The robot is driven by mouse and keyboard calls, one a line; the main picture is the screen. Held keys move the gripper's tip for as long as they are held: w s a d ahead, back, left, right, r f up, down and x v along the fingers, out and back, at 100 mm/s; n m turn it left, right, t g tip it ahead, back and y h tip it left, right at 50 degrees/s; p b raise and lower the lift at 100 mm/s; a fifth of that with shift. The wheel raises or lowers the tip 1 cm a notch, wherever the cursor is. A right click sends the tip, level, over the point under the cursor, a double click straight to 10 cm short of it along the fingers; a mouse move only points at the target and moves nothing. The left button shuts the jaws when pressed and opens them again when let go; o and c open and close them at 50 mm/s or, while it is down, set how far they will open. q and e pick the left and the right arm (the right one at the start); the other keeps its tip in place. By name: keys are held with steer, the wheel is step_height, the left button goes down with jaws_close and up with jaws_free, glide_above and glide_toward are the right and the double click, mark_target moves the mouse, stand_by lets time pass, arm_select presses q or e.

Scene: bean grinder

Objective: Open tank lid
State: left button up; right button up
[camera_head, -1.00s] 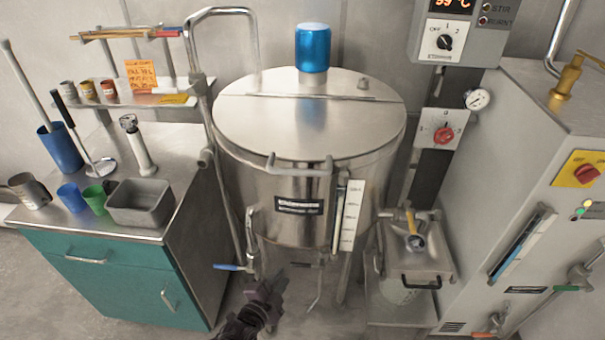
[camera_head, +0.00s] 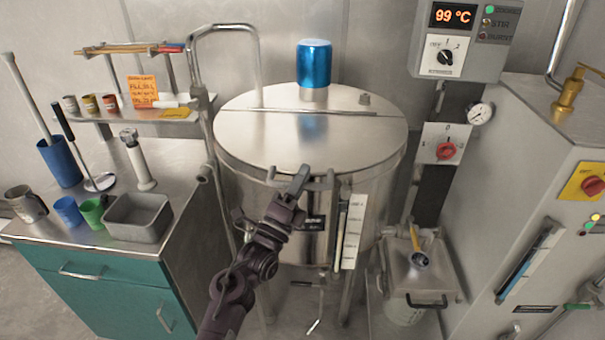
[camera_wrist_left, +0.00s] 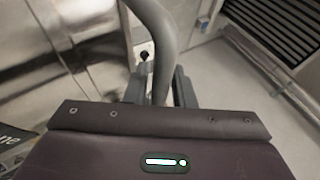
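The round steel tank stands in the middle of the head view, with its flat lid (camera_head: 300,145) down on it. A blue cylinder (camera_head: 314,64) stands at the back of the lid. A curved bar handle (camera_head: 322,181) is at the tank's front edge. My left gripper (camera_head: 300,177) is at the left part of this handle. In the left wrist view, a thick curved metal bar (camera_wrist_left: 158,35) passes between the fingers (camera_wrist_left: 161,88) of my left gripper. The fingers sit close on both sides of it; whether they press on it is unclear. My right gripper is not in view.
A steel counter (camera_head: 180,165) with cups, a grey tub (camera_head: 137,217) and a shelf is at the left. A bent pipe (camera_head: 205,120) rises left of the tank. A control box (camera_head: 462,40) and a grey cabinet (camera_head: 530,190) stand at the right. Space above the lid is clear.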

arm_select(q)
steer(key=shift+w+d+r, duration=0.1)
steer(key=shift+w, duration=0.15)
jaws_close()
steer(key=shift+r, duration=0.1)
